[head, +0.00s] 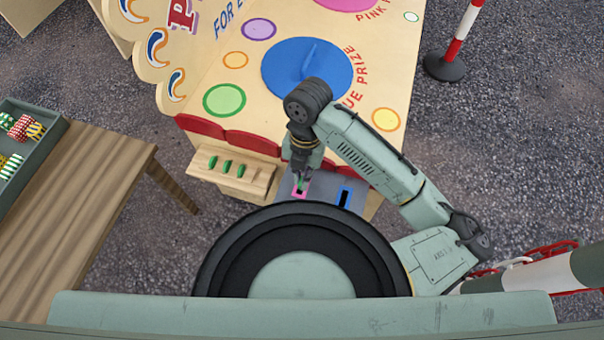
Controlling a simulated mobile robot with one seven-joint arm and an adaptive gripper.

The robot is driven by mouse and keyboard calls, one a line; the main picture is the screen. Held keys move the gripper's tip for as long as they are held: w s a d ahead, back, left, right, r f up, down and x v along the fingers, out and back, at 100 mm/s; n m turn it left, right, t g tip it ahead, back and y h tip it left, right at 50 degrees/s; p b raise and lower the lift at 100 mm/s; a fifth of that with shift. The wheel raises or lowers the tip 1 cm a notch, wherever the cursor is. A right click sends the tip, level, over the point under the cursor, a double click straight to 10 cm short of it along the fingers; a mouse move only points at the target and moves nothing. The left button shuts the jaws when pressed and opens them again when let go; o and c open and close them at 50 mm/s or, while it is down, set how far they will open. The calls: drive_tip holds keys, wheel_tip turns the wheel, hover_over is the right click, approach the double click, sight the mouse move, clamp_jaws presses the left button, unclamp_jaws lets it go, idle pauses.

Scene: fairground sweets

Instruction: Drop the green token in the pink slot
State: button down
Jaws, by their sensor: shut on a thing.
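My gripper (300,177) points down over the grey slot plate (323,187) at the front of the game stall. It is shut on a green token (300,183), of which only a small part shows between the fingertips. The pink slot (299,194) is a pink-framed dark opening on the left of the plate. The token is right at the pink slot; I cannot tell whether its lower edge is inside the opening or just above it. The blue slot (344,195) lies to the right on the same plate.
A wooden rack (205,168) holding several green tokens stands left of the slot plate. A wooden table (93,190) with a grey crate (52,135) of striped sweets is at the left. A red-and-white post (461,35) stands at the upper right.

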drive_tip(key=shift+f+b, duration=0.7)
drive_tip(key=shift+b, duration=0.25)
idle(0.5)
drive_tip(key=c, duration=1.7)
unclamp_jaws()
drive_tip(key=shift+o, duration=0.2)
wheel_tip(320, 180, up, 12)
drive_tip(key=w, duration=0.1)
drive_tip(key=shift+w+d, duration=0.25)
drive_tip(key=shift+w, duration=0.1)
